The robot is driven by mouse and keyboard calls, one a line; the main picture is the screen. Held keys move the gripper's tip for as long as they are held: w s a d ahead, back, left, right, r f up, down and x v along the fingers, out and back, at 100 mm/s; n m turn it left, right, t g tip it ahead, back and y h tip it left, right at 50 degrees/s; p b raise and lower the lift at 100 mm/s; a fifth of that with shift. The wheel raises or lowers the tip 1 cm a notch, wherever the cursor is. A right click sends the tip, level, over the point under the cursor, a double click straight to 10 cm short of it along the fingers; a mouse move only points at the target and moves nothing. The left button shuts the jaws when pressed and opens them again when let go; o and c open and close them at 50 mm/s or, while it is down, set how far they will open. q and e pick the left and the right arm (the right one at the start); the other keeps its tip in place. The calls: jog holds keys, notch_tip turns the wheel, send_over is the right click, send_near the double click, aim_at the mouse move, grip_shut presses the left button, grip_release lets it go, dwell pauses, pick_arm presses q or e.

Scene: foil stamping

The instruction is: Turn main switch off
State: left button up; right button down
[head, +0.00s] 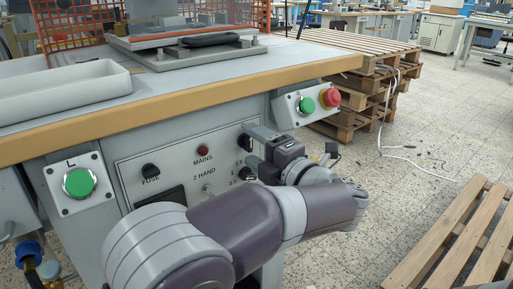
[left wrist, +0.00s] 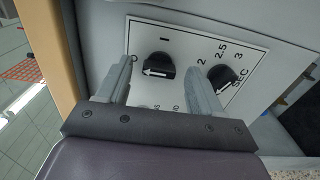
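The main switch is a black rotary knob (left wrist: 158,66) with a white arrow, on the white control panel (head: 128,172). In the left wrist view its arrow points left, toward the side of a 0 mark partly covered by a finger; an I mark is above it. In the head view the knob (head: 243,141) is partly visible behind my fingers. My left gripper (left wrist: 160,82) is open, its two fingers on either side of the knob with visible gaps. Whether the fingertips reach knob depth is unclear. My right gripper is not in view.
A second black knob, the SEC timer (left wrist: 222,78), sits close beside my right-hand finger in the wrist view. The panel also has a red MAINS lamp (head: 203,150) and a FUSE holder (head: 150,170). A box with green and red buttons (head: 306,105) is right of my gripper.

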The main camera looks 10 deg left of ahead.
pick_arm(q)
jog(key=p+v, duration=0.4)
jog(key=v, duration=0.8)
jog(key=shift+s+d, duration=0.25)
